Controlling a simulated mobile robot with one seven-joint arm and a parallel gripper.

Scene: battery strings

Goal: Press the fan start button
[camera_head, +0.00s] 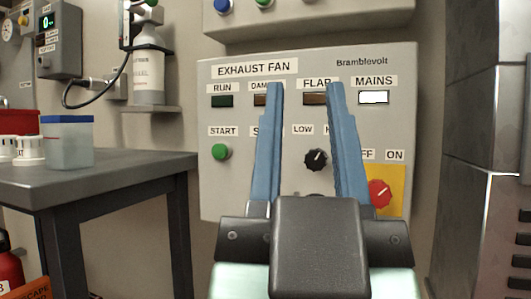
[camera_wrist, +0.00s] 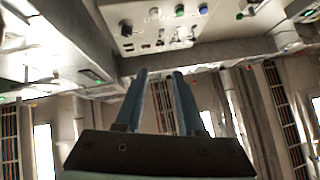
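The exhaust fan panel (camera_head: 240,190) is a grey wall box in the head view. Its round green START button (camera_head: 221,152) sits at the left, below the dark green RUN lamp (camera_head: 222,101). My gripper (camera_head: 304,88) has two blue fingers pointing up in front of the panel, apart with nothing between them. The START button is left of the left finger and fully visible. The left finger covers most of the label and whatever control is beside START. In the wrist view the open gripper (camera_wrist: 159,73) also shows; I cannot make out the START button there.
The MAINS lamp (camera_head: 373,97) is lit white. A black knob (camera_head: 315,159) shows between the fingers, and a red rotary switch (camera_head: 380,193) on yellow is at the right. A dark bench (camera_head: 120,160) with a blue-lidded container (camera_head: 70,145) stands left. Another panel (camera_head: 330,14) hangs above.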

